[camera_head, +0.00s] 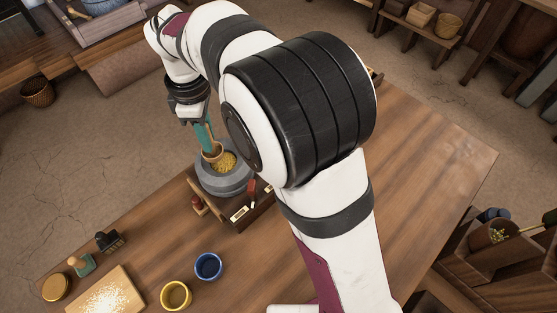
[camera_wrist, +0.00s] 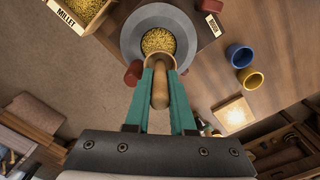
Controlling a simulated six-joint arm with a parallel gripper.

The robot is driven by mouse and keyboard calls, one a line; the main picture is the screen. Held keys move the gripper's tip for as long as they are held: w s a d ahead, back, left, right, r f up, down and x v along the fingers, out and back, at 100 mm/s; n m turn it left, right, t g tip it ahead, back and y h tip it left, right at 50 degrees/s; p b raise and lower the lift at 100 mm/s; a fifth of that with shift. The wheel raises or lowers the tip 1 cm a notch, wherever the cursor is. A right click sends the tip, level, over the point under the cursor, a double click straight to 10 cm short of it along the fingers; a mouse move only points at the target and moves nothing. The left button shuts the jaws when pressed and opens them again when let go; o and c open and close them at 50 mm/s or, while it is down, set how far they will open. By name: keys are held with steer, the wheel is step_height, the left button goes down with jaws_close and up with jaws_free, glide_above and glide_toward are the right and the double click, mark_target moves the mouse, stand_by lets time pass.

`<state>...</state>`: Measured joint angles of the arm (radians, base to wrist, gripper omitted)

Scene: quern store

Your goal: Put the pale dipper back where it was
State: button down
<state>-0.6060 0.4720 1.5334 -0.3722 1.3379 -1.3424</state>
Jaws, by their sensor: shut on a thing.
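My gripper (camera_head: 207,140) is shut on the wooden handle of the pale dipper (camera_wrist: 160,92). Its teal fingers (camera_wrist: 160,75) lie on both sides of the handle in the wrist view. The dipper's cup (camera_head: 212,152) is at the grey round quern (camera_head: 222,184), by the yellow grain (camera_head: 225,163) in the quern's middle. In the wrist view the cup's pale rim shows at the near edge of this grain. I cannot tell whether the cup touches the quern or what it holds. A box labelled MILLET (camera_wrist: 96,21), full of yellow grain, stands beside the quern in the wrist view.
A blue cup (camera_head: 208,267), a yellow cup (camera_head: 176,296) and a board with pale grain (camera_head: 128,283) stand on the table's near left. A teal stamp (camera_head: 82,263), a dark stamp (camera_head: 110,241) and a round tin (camera_head: 55,287) are further left. The table's right side is clear.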

steer(key=w+d+f, duration=0.2)
steer(key=d, duration=1.6)
steer(key=s+d+f, duration=0.1)
steer(key=s+d, duration=0.2)
steer(key=d, duration=0.5)
steer(key=s+d+f, duration=0.2)
steer(key=s+d, duration=0.2)
steer(key=d, duration=0.4)
steer(key=w+a+f, duration=0.2)
steer(key=a+f, duration=0.1)
steer(key=w+a+f, duration=0.1)
steer(key=a+f, duration=0.2)
steer(key=w+a+f, duration=0.2)
steer(key=a+f, duration=0.1)
steer(key=a, duration=0.1)
steer(key=shift+w+a+f, duration=0.1)
steer(key=shift+w+f, duration=0.25)
steer(key=shift+f, duration=0.45)
steer(key=shift+f, duration=0.15)
steer(key=c, duration=0.8)
jaws_free()
steer(key=shift+o, duration=0.2)
